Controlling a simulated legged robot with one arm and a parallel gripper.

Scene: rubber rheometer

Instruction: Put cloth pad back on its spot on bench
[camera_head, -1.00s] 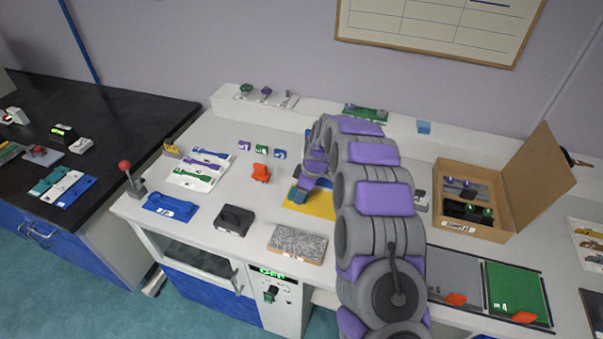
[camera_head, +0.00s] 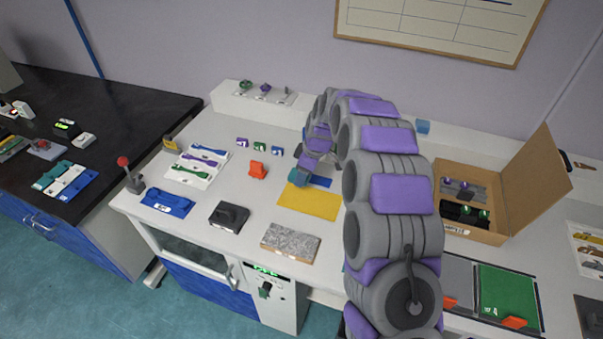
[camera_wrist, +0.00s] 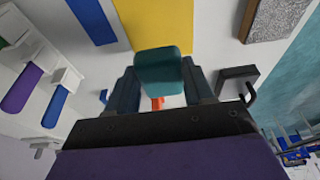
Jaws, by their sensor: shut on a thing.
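The teal block-like pad (camera_wrist: 158,64), which I take to be the cloth pad, sits between the fingers of my gripper (camera_wrist: 160,82) in the wrist view. My gripper is shut on it. In the head view my gripper (camera_head: 303,172) holds the pad (camera_head: 298,177) near the far left corner of a flat yellow sheet (camera_head: 308,204), beside a blue strip (camera_head: 319,182). The yellow sheet also shows ahead of the pad in the wrist view (camera_wrist: 152,22). I cannot tell whether the pad touches the bench. Which surface is its spot is not clear.
A black block (camera_head: 229,217) and a speckled slab (camera_head: 290,242) lie nearer the front edge. An open cardboard box (camera_head: 473,228) stands at the right. My arm hides part of the bench between.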

